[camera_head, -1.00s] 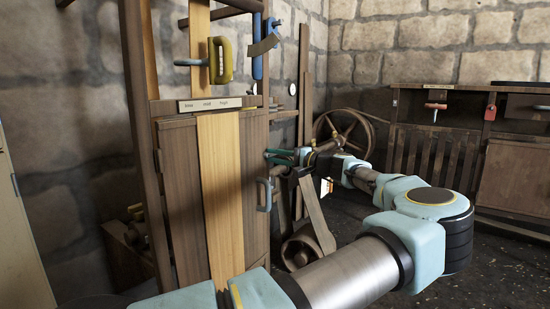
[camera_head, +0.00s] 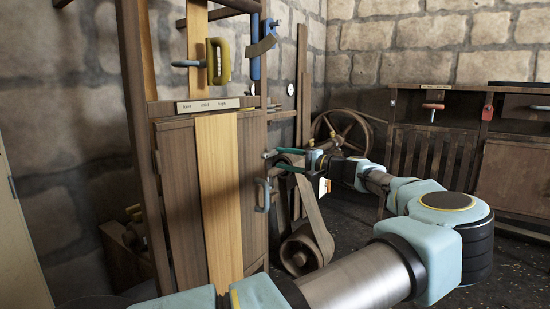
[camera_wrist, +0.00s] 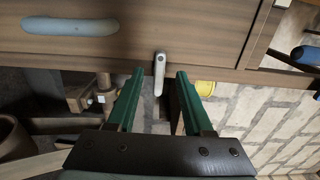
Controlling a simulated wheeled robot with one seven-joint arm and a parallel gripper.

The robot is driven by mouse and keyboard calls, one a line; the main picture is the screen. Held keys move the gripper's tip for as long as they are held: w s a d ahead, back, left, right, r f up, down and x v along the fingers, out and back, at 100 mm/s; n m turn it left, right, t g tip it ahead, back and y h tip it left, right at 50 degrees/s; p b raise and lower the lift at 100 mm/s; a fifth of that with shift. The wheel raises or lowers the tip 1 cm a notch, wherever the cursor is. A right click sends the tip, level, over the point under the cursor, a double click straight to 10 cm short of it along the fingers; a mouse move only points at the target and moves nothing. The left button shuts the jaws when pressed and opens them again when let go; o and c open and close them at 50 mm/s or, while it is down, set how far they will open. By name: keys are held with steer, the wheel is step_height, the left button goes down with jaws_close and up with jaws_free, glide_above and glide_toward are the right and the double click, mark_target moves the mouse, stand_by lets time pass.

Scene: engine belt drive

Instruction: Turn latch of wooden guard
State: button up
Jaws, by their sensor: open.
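The wooden guard (camera_head: 176,200) is an upright panel of dark planks with one light plank. It also shows across the top of the wrist view (camera_wrist: 200,28). Its blue-grey handle (camera_head: 263,196) is on its right edge and shows in the wrist view (camera_wrist: 70,27). The latch (camera_wrist: 159,75) is a small light-grey metal bar at the guard's edge. My gripper (camera_head: 269,160) is at the guard's right edge, above the handle. In the wrist view, its green fingers (camera_wrist: 160,76) are open, one on either side of the latch. Whether they touch it I cannot tell.
A yellow handle (camera_head: 218,60) and a blue tool (camera_head: 257,50) are above the guard. A spoked wheel (camera_head: 341,134) and a belt pulley (camera_head: 304,251) stand behind and below my gripper. A wooden cabinet (camera_head: 440,150) is at the back right.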

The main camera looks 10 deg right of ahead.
steer(key=v, duration=0.6)
steer(key=shift+d, duration=0.15)
steer(key=shift+s, duration=0.15)
